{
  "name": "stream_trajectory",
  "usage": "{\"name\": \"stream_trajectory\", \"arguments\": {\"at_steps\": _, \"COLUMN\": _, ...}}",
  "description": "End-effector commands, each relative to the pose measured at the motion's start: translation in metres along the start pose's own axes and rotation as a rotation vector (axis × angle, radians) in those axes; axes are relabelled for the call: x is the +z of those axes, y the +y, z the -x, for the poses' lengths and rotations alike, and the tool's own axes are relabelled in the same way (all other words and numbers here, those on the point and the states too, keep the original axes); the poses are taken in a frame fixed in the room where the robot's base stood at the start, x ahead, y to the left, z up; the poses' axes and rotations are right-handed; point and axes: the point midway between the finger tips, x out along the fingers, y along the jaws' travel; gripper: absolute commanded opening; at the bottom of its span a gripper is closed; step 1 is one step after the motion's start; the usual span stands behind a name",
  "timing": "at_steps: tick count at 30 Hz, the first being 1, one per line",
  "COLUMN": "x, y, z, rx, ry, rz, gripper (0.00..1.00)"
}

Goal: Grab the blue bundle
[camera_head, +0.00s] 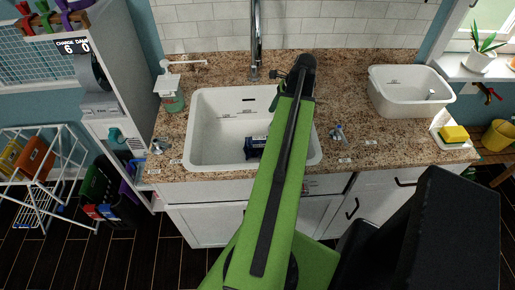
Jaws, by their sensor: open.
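A dark blue bundle (254,147) lies in the white sink (205,140), near the middle of the basin floor. It has a pale marking on its top. My green arm covers the space just right of it and may hide part of it. My arm reaches up across the right part of the sink to a dark joint near the back of the counter. My gripper cannot be made out; it seems hidden behind my arm.
A faucet (256,40) stands behind the sink. A soap bottle (173,92) is left of it. A white tub (408,95) and a yellow sponge (454,134) stand right on the granite counter (350,142). A drying rack (40,170) stands at left.

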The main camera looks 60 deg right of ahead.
Motion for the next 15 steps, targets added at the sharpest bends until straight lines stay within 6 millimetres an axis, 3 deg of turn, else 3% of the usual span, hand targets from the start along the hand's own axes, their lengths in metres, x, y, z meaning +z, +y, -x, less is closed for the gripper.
{"name": "stream_trajectory", "arguments": {"at_steps": 1, "x": -0.003, "y": 0.001, "z": -0.021, "rx": 0.001, "ry": 0.0, "rz": 0.003, "gripper": 0.64}}
{"name": "stream_trajectory", "arguments": {"at_steps": 9, "x": -0.001, "y": 0.001, "z": -0.085, "rx": 0.003, "ry": 0.0, "rz": 0.008, "gripper": 0.64}}
{"name": "stream_trajectory", "arguments": {"at_steps": 12, "x": 0.001, "y": 0.001, "z": -0.103, "rx": 0.003, "ry": 0.0, "rz": 0.01, "gripper": 0.64}}
{"name": "stream_trajectory", "arguments": {"at_steps": 15, "x": 0.003, "y": 0.001, "z": -0.109, "rx": 0.003, "ry": 0.0, "rz": 0.008, "gripper": 0.64}}
